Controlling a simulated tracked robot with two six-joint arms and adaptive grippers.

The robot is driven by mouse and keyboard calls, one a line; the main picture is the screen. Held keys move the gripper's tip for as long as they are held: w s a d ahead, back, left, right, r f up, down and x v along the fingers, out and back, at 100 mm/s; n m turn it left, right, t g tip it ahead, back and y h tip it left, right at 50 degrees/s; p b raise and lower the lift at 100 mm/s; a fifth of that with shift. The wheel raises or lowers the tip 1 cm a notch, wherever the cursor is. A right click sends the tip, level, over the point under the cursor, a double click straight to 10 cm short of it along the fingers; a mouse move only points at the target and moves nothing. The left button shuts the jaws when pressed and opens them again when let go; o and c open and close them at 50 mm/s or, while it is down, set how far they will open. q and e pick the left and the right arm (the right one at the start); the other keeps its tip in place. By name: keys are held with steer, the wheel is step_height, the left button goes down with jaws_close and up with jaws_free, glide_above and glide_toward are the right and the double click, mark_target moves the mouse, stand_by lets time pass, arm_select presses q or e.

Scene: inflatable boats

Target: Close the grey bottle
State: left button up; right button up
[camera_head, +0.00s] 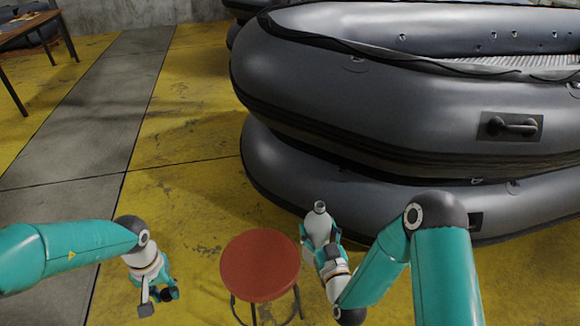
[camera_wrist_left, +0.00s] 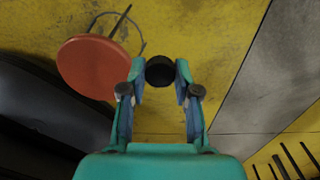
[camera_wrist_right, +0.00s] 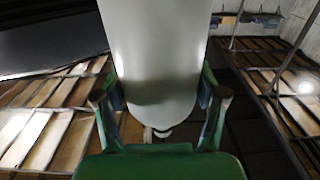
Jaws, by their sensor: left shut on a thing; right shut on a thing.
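The grey bottle (camera_head: 317,229) is upright or nearly so, to the right of the stool in the head view. Its neck is bare at the top, with no cap on it. My right gripper (camera_head: 322,246) is shut on the bottle's body, which fills the middle of the right wrist view (camera_wrist_right: 153,50). My left gripper (camera_head: 160,294) is shut on a small black cap (camera_wrist_left: 160,71), held between its fingertips. The cap also shows in the head view (camera_head: 167,294), left of the stool and well apart from the bottle.
A round red stool (camera_head: 260,265) stands between my two grippers, its seat empty. Stacked grey inflatable boats (camera_head: 380,110) fill the back right, close behind the bottle. A table (camera_head: 30,25) is at the far left. Yellow and grey floor is clear at the left.

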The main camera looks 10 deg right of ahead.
steer(key=s+a+f+n+g+y, duration=0.1)
steer(key=s+a+n+g+y, duration=0.1)
steer(key=s+a+n+y, duration=0.2)
steer(key=s+a+n+g+y, duration=0.2)
steer(key=s+a+n+y, duration=0.2)
steer(key=a+y, duration=0.3)
steer(key=s+a, duration=0.1)
steer(key=a, duration=0.3)
steer(key=shift+a+f+y, duration=0.15)
steer(key=shift+f+y, duration=0.15)
steer(key=shift+f, duration=0.05)
